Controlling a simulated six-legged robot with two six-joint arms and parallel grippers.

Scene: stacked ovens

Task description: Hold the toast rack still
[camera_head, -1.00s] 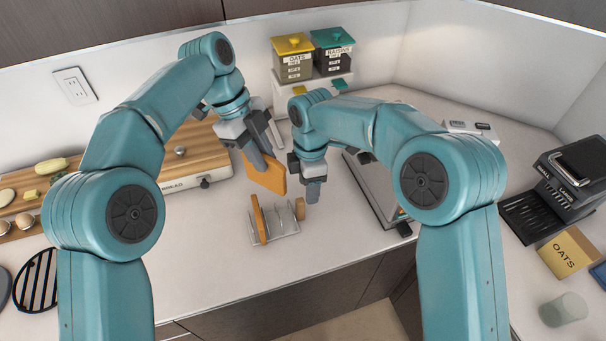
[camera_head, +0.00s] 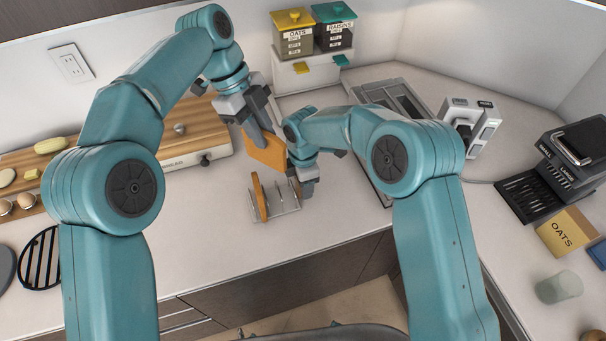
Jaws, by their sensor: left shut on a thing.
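The toast rack (camera_head: 284,211) stands on the counter near its front edge. A brown toast slice (camera_head: 259,197) stands upright in its left end. My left gripper (camera_head: 257,137) is shut on another toast slice (camera_head: 269,155), held above and behind the rack. My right gripper (camera_head: 307,188) points down at the right end of the rack. Its fingers overlap that end, so I cannot tell whether they grip the rack or are only beside it. Part of the rack's right end is hidden by this gripper.
A wooden-topped bread box (camera_head: 205,160) lies behind and left. Oats and raisins bins (camera_head: 295,38) stand on a white unit at the back. A grey framed appliance (camera_head: 372,165) is right of the rack, partly behind my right arm. Counter left of the rack is clear.

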